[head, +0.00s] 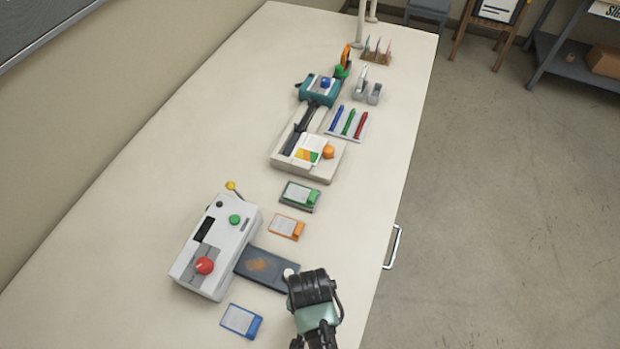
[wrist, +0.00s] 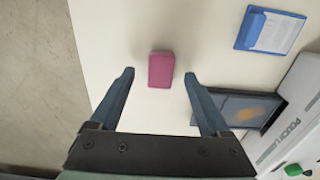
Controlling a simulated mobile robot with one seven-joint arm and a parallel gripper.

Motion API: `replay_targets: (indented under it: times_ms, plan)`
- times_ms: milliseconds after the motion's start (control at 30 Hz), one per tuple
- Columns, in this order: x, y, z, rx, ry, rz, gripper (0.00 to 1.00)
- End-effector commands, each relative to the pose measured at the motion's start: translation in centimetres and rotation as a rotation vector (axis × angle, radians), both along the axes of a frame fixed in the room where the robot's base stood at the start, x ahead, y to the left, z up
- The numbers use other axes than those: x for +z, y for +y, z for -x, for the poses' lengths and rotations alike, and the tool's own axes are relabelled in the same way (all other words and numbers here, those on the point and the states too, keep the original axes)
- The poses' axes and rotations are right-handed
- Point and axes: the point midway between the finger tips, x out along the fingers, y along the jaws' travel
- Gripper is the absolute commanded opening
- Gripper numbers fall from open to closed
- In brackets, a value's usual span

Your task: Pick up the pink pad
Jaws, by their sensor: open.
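The pink pad (wrist: 161,69) is a small, rounded block lying flat on the pale table. It shows in the wrist view, just beyond my fingertips and roughly between their lines. My gripper (wrist: 160,75) is open, with its two blue fingers apart on either side of the pad and nothing between them held. In the head view my gripper (head: 312,285) is over the near right part of the table. The pad is not visible in the head view, apparently hidden by my arm.
A white laminator (head: 217,245) with a dark tray (head: 266,268) stands left of my gripper. A blue pad-like holder (head: 241,320) lies near it, with an orange one (head: 287,227) and a green one (head: 300,196) farther back. The table's right edge is close.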

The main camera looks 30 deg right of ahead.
Motion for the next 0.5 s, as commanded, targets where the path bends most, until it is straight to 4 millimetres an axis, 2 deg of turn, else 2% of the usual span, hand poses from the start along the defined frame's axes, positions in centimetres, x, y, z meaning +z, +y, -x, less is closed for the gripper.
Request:
replay_targets:
  times_ms: [167, 433, 500]
  plan:
    - [-1.7, 0.0, -0.1, 0.001, 0.0, 0.0, 0.8]
    - [-1.9, 0.0, -0.1, 0.001, -0.002, 0.001, 0.8]
    - [-1.9, 0.0, -0.1, 0.001, -0.002, 0.001, 0.69]
